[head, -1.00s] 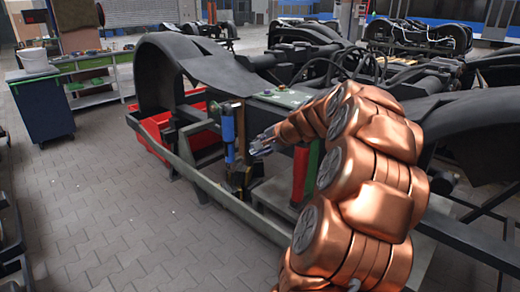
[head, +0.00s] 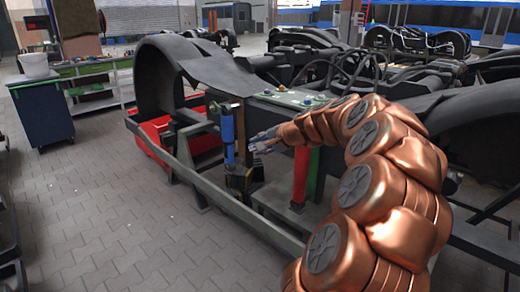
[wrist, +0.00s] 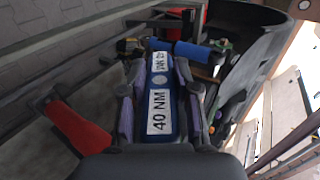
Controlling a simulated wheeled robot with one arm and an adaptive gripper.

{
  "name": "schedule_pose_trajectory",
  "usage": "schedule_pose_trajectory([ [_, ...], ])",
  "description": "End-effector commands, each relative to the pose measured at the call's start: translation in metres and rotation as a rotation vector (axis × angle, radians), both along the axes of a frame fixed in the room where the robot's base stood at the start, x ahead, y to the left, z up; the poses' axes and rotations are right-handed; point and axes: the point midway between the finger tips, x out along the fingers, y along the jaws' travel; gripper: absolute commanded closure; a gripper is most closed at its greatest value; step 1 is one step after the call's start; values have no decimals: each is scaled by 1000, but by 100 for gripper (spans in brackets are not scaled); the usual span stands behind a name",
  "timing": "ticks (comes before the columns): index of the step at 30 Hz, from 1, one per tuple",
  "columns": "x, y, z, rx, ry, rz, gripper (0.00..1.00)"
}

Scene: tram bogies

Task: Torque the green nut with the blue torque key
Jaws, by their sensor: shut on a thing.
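The blue torque key (wrist: 161,105), with white labels, one reading "40 NM", lies between the fingers of my gripper (wrist: 160,85) in the wrist view. The fingers are shut on it, and its far end points at the dark bogie parts. In the head view my gripper (head: 262,141) is just right of a blue upright cylinder on the bogie frame; the key is too small to make out there. I cannot pick out the green nut for certain. A pale green panel (head: 293,98) with small coloured pieces sits on top of the bogie, above my gripper.
The blue cylinder (head: 227,128) stands close left of my gripper and also shows in the wrist view (wrist: 196,52). A red part (wrist: 78,125) is at lower left there. A dark frame rail (head: 215,200) runs in front.

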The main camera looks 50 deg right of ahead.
Motion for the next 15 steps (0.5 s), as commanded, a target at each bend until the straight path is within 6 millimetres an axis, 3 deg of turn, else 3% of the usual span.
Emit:
schedule_pose_trajectory([
  [8, 0, 3, 1, -1, -9, -1, 100],
  [15, 1, 18, 1, 0, -8, 1, 100],
])
